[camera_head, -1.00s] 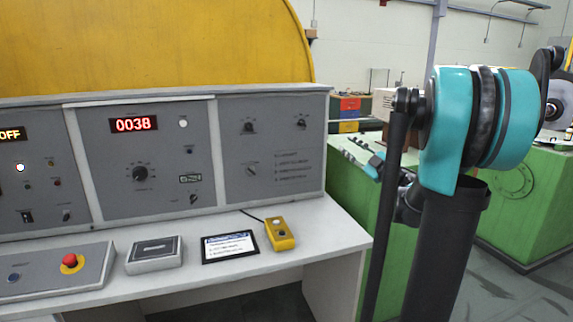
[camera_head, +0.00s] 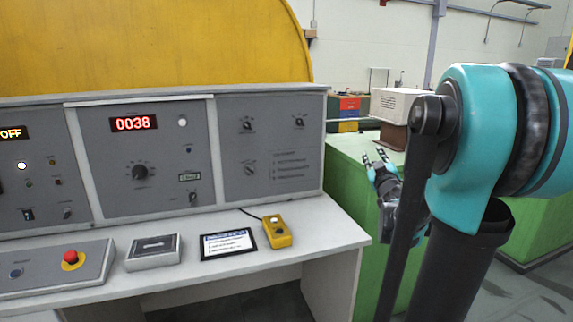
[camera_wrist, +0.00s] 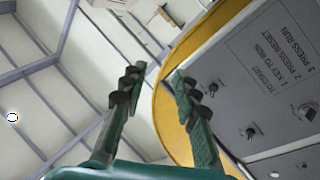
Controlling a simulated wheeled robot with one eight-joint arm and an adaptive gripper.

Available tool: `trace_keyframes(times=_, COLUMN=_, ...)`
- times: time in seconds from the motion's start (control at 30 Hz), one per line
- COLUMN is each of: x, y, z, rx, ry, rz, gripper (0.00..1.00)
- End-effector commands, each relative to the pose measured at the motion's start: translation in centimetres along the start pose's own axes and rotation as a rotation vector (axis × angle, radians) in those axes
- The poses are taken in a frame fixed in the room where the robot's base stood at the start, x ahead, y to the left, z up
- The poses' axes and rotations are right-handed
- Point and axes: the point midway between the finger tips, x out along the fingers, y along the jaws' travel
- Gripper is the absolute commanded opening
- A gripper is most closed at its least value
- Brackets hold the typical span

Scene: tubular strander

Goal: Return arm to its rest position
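My gripper (camera_head: 376,160) shows in the head view to the right of the control desk, in front of the green machine block, with its fingers pointing up. In the wrist view my gripper (camera_wrist: 156,92) has its two dark ridged fingers spread apart with nothing between them. My teal and black arm fills the right side of the head view and hides part of the green block. The wrist view looks up at the ceiling and the tilted control panel (camera_wrist: 262,75).
The grey control desk (camera_head: 340,237) holds a yellow pendant (camera_head: 277,231), a tablet (camera_head: 228,244) and a red emergency button (camera_head: 71,257). A green block (camera_head: 345,160) stands behind my arm, with colored bins (camera_head: 348,114) and a pale box (camera_head: 397,104) beyond.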

Motion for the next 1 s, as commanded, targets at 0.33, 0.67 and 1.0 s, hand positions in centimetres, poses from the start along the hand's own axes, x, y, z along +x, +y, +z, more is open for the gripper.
trace_keyframes(times=0.33, x=-12.2, y=-5.1, z=12.3, rx=0.227, ry=-0.625, rz=0.049, gripper=0.30)
trace_keyframes(times=0.67, x=-29.2, y=-16.0, z=18.7, rx=0.362, ry=-1.171, rz=-0.222, gripper=0.30)
trace_keyframes(times=1.0, x=-36.1, y=-19.8, z=19.0, rx=0.388, ry=-1.350, rz=-0.380, gripper=0.30)
